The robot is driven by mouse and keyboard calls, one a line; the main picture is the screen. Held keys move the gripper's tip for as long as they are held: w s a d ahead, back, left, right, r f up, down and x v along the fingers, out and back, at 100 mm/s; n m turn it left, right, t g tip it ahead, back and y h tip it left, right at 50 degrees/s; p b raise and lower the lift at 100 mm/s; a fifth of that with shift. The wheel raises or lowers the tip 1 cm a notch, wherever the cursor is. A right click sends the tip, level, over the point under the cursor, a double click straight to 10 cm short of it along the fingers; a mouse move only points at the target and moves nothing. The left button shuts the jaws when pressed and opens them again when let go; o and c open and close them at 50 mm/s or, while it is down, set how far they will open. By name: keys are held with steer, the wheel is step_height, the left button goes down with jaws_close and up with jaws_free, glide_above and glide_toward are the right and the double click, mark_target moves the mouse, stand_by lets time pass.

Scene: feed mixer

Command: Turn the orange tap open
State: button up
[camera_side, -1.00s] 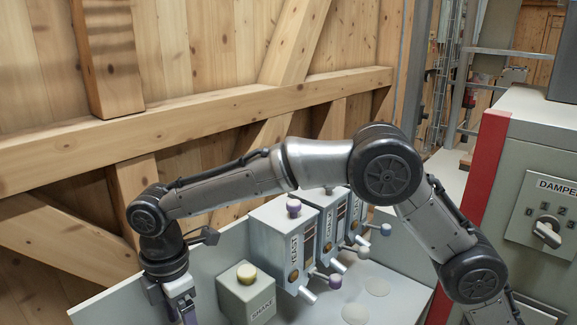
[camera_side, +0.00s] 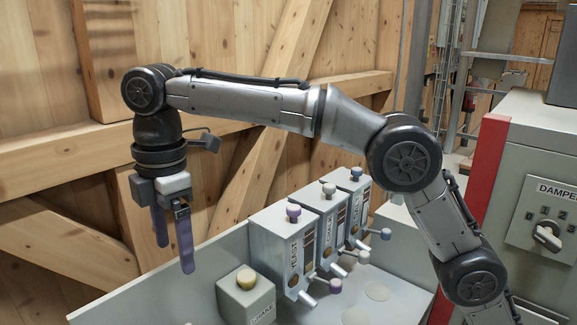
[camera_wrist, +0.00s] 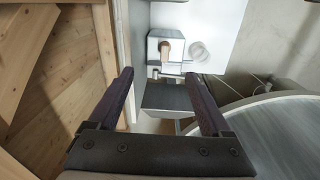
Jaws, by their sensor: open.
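I see no clearly orange tap in the side view. In the wrist view, a tan-orange peg (camera_wrist: 165,50) stands on a small grey box (camera_wrist: 180,47) beyond my fingertips; I cannot tell whether it is the tap. My gripper (camera_side: 174,256) hangs pointing down at the left of the side view, open and empty, left of the button box and apart from it. Its two purple fingers also show in the wrist view (camera_wrist: 158,97), with nothing between them.
A wooden wall (camera_side: 60,130) is behind. A damper panel (camera_side: 548,215) is at right. A round rim (camera_wrist: 262,115) is at lower right in the wrist view.

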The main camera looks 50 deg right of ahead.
steer(key=s+d+r+m+t, duration=0.1)
steer(key=s+d+r, duration=0.3)
steer(key=d, duration=0.4)
steer(key=s+d+r+m+t, duration=0.1)
steer(key=s+d+r+m, duration=0.2)
steer(key=d, duration=0.5)
steer(key=shift+s+d+r+y, duration=0.3)
steer(key=shift+s+r, duration=0.2)
steer(key=shift+r, duration=0.45)
steer(key=s+d+m+t, duration=0.2)
steer(key=s+d+m, duration=0.1)
steer(key=s+d, duration=0.5)
steer(key=s+d+f+m, duration=0.1)
steer(key=s+f+m, duration=0.4)
steer(key=f, duration=0.3)
steer(key=s+d+f+m+t, duration=0.1)
steer(key=s+f+m, duration=0.4)
steer(key=f, duration=0.3)
steer(key=shift+d+f+m+h, duration=0.3)
steer(key=shift+d+f+h, duration=0.05)
steer(key=shift+f+h, duration=0.05)
